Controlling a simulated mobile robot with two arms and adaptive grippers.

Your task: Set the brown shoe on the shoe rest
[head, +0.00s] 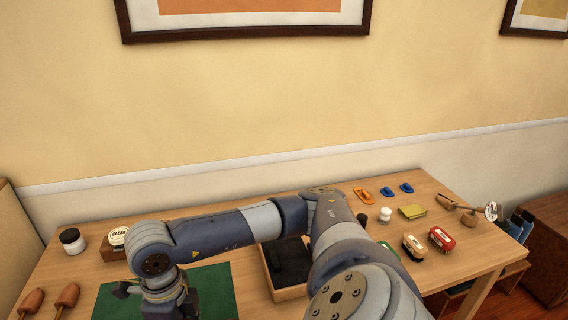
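I cannot make out a brown shoe in the head view. A wooden tray-like box (286,295) with a black pad or object (291,262) in it stands at mid-table, partly behind my arm. I cannot tell whether it is the shoe rest. My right arm enters from the bottom, bends over the table and reaches left. My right gripper (166,306) points down over the green mat (217,290), cut off by the bottom edge. Its fingertips and anything between them are hidden. My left gripper is not in view.
Two brown wooden shoe-tree-like pieces (68,297) lie at the left. A white jar (72,241) and a round "CLEAN" tin (118,237) stand behind.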

